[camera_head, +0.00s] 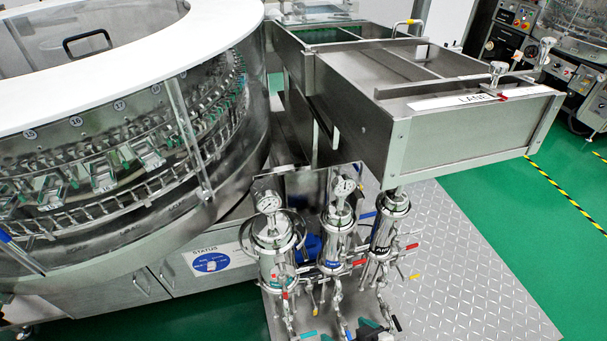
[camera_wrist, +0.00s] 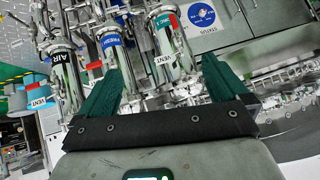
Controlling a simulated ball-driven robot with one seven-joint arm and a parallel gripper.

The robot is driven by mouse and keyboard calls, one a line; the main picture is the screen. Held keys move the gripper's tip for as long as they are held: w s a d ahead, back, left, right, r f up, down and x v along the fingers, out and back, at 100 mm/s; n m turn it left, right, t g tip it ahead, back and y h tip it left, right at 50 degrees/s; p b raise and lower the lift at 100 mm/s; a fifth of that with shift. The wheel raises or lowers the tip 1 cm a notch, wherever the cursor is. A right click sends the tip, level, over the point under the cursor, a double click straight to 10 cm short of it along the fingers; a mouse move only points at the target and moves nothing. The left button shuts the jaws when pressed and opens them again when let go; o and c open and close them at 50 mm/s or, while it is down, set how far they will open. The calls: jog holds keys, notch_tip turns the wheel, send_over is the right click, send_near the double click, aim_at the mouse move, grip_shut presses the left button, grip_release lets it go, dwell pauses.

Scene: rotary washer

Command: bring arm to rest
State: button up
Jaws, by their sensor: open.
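My gripper (camera_wrist: 161,72) shows in the wrist view, with two dark green fingers spread wide apart on a dark mount. It is open, and I see nothing held between the fingers. Beyond the fingers stand steel filter housings, one labelled AIR (camera_wrist: 62,75) and one labelled FRESH (camera_wrist: 114,60). How far the fingers are from them is hard to tell. In the head view my arm cannot be made out with certainty.
The round washer (camera_head: 120,170) with a white top rim fills the left. A steel bin (camera_head: 450,140) juts out at upper right. Filter housings with gauges (camera_head: 275,250) and coloured valve levers stand below it. A bare tread plate (camera_head: 465,270) lies to their right.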

jog(key=s+d+r+m+g+h, duration=0.2)
jog(key=s+d+r+g, duration=0.1)
jog(key=s+d, duration=0.5)
jog(key=s+d+r+m+g+h, duration=0.2)
jog(key=s+d+r+g+h, duration=0.1)
jog(key=s+d, duration=0.6)
jog(key=shift+s+r+g, duration=0.25)
jog(key=shift+r+g, duration=0.05)
jog(key=shift+r, duration=0.6)
